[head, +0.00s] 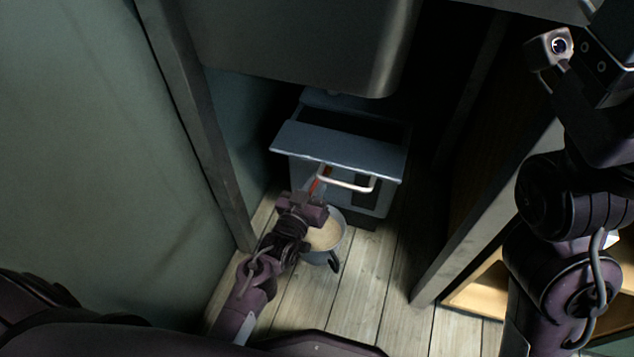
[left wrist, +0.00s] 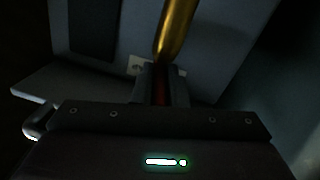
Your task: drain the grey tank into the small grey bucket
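The grey tank (head: 341,139) stands low under the basin, with a flat front ledge and a pale bar handle (head: 345,184) on its front. The small grey bucket (head: 335,257) stands on the floor below the tank's front and holds cloudy beige liquid (head: 324,236). A red-orange lever (head: 320,180) rises beside the handle. My left gripper (head: 313,198) is at this lever, above the bucket. In the left wrist view, its fingers (left wrist: 161,88) close around a dark red piece, just below a brass pipe (left wrist: 176,28). My right arm is at the upper right; its fingertips do not show clearly.
A large grey basin (head: 300,40) overhangs the tank. A post and green wall (head: 100,150) bound the left side. A wooden shelf (head: 480,290) and an upright panel are on the right. Bare floorboards (head: 352,300) lie in front of the bucket.

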